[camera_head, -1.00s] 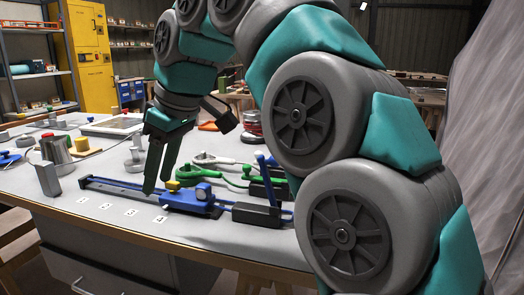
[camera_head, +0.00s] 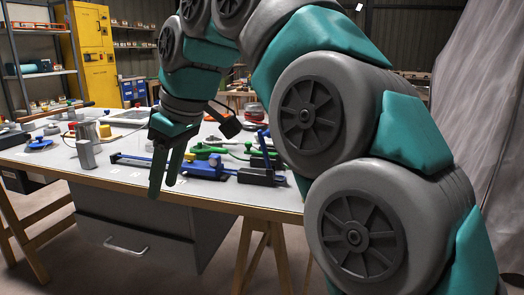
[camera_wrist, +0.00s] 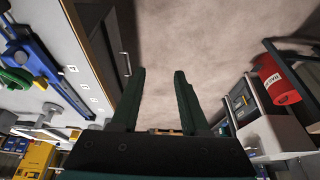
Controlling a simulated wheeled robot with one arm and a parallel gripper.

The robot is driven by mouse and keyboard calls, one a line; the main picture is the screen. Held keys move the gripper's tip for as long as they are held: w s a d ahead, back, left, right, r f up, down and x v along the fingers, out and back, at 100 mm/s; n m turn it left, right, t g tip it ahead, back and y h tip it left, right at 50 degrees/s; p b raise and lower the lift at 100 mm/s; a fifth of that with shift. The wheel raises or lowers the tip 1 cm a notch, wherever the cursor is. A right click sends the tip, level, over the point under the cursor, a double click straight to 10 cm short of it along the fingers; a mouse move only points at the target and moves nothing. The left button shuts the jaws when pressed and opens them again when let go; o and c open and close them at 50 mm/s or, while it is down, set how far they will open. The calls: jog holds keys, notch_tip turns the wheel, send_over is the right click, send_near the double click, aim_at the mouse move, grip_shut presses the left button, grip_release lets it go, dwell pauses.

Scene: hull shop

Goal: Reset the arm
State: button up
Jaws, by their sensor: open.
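My gripper (camera_head: 165,170) hangs at the end of my grey and teal arm, its two dark green fingers pointing down near the front edge of the workbench (camera_head: 125,177). In the wrist view my gripper (camera_wrist: 160,90) shows both fingers apart with bare floor between them, open and empty. Part of the bench top behind the gripper and arm is hidden.
On the bench stand a blue slide fixture (camera_head: 205,168), green-handled clamps (camera_head: 215,149) and a grey metal block (camera_head: 86,154). A drawer (camera_head: 125,243) is under the bench. A yellow cabinet (camera_head: 90,55) and shelves stand behind. The floor (camera_wrist: 200,40) before the bench looks clear.

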jog(key=s+d+f+m+g+h, duration=0.15)
jog(key=s+d+f+m, duration=0.4)
jog(key=d+f, duration=0.6)
jog(key=s+d+f+m+h, duration=0.2)
jog(key=s+d+f+m, duration=0.4)
jog(key=d+f, duration=0.55)
jog(key=s+d+f+m+g, duration=0.1)
jog(key=s+d+f+m, duration=0.2)
jog(key=s+d+f, duration=0.4)
jog(key=s+d, duration=0.1)
jog(key=s, duration=0.3)
jog(key=shift+s+d+f+h, duration=0.15)
jog(key=shift+s+h, duration=0.15)
jog(key=shift+h, duration=0.05)
